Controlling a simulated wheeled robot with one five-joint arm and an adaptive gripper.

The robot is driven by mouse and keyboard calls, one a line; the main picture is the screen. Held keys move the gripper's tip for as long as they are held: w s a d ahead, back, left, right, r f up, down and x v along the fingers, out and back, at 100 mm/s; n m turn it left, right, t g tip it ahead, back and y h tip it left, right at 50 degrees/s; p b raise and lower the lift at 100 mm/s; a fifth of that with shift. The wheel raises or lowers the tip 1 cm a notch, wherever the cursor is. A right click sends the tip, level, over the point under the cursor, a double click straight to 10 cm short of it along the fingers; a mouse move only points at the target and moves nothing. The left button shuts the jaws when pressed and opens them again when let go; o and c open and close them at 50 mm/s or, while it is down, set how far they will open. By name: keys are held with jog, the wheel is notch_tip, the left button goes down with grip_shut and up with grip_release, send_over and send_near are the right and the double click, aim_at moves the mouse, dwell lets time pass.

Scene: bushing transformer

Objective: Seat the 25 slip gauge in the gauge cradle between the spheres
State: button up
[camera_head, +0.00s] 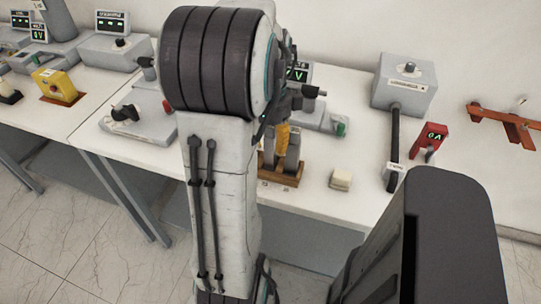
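A brown wooden block (281,179) stands on the white table, partly behind my arm, with small pale labels at its front. Grey upright pieces (293,152) stand in it, and an orange-yellow piece (282,138) shows between them and my arm. Which of these is the 25 slip gauge I cannot tell; the labels are too small to read. My gripper (283,108) is mostly hidden behind my arm, just above the wooden block; its fingertips are not clear. I cannot make out the gauge cradle or its spheres for certain.
A small cream block (341,179) sits right of the wooden block. Grey devices (141,121) and a yellow box (56,86) stand left.

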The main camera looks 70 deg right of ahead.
grip_shut()
dwell(0.4)
